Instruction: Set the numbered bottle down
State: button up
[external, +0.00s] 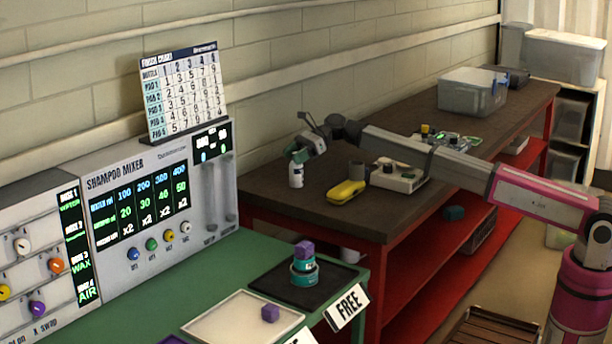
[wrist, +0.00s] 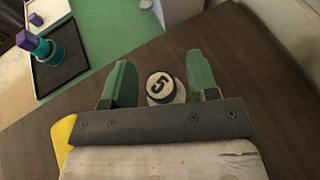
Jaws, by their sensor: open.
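The numbered bottle is white with a black-ringed cap marked 5 (wrist: 160,86). In the external view the bottle (external: 296,177) stands upright on the dark brown bench top (external: 330,213), near its left end. My gripper (wrist: 162,84) has two green fingers, one on each side of the cap, with a small gap visible at each side. In the external view my gripper (external: 300,155) is directly above and around the bottle's top. The fingers are open. The bottle's lower part is hidden in the wrist view.
A yellow tool (external: 346,191) and a pale device (external: 398,177) are on the bench right of the bottle. A green table (external: 235,265) with a black tray (external: 330,288) holding stacked teal and purple pieces (external: 304,265) stands in front. A clear bin (external: 466,97) is farther back.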

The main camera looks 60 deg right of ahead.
jog(key=v, duration=1)
jog(key=shift+d+r, duration=0.1)
jog(key=shift+d, duration=0.1)
